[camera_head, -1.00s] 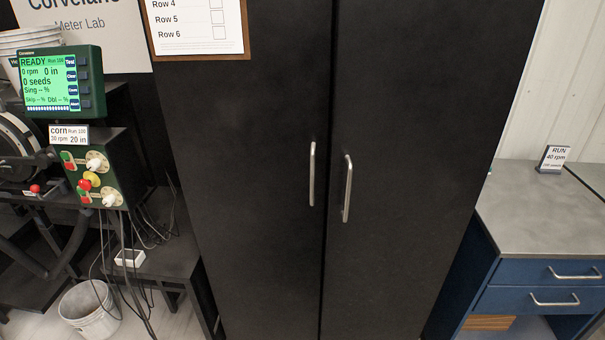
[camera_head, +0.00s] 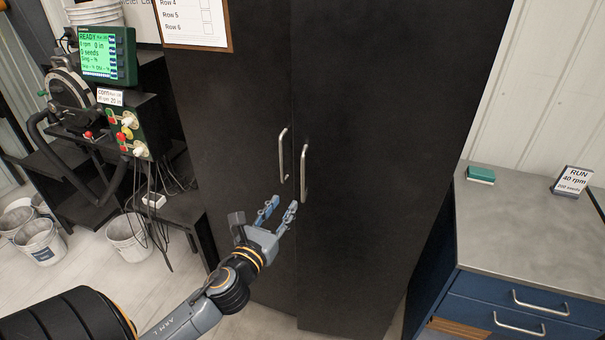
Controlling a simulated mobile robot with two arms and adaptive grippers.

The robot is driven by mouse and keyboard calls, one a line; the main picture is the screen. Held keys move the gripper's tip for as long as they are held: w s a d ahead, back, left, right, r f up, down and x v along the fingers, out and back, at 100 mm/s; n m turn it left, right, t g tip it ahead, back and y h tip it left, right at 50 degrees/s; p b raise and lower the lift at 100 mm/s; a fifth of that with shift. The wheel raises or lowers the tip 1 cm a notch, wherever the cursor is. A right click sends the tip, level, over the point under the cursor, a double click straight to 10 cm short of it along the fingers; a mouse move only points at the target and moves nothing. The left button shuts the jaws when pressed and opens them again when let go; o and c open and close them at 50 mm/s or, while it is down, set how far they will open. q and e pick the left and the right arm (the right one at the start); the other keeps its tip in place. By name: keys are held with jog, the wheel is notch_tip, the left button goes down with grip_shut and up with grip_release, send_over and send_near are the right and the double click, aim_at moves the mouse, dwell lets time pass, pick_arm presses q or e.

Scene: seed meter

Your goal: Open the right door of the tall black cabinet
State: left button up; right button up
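The tall black cabinet stands in the middle of the head view. Its right door (camera_head: 375,130) and left door (camera_head: 235,110) each carry a vertical metal bar handle close to the centre seam. The right door handle (camera_head: 304,173) is a little nearer to me than the left door handle (camera_head: 283,155). Both doors look shut. My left gripper (camera_head: 281,206) is open and empty, its fingers pointing up and right, just below the two handles. I cannot tell whether a fingertip touches the right handle. My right gripper is not in view.
At right stands a blue drawer unit (camera_head: 500,300) with a grey top, a green box (camera_head: 481,175) and a "RUN" card (camera_head: 571,182). At left are a meter stand with a green display (camera_head: 104,55), hanging cables and buckets (camera_head: 128,238). The floor before the left stand is partly clear.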

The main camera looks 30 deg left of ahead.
aim_at(302, 179)
pick_arm(q)
jog(key=w, duration=0.3)
jog(key=w+a+p, duration=0.1)
jog(key=w, duration=0.3)
jog(key=w+a+p, duration=0.1)
jog(key=w, duration=0.3)
jog(key=shift+w, duration=0.1)
jog(key=shift+w+a+p, duration=0.15)
jog(key=shift+w+p, duration=0.2)
jog(key=shift+w, duration=0.35)
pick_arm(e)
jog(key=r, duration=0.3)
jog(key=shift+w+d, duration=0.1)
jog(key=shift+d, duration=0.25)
pick_arm(q)
grip_shut()
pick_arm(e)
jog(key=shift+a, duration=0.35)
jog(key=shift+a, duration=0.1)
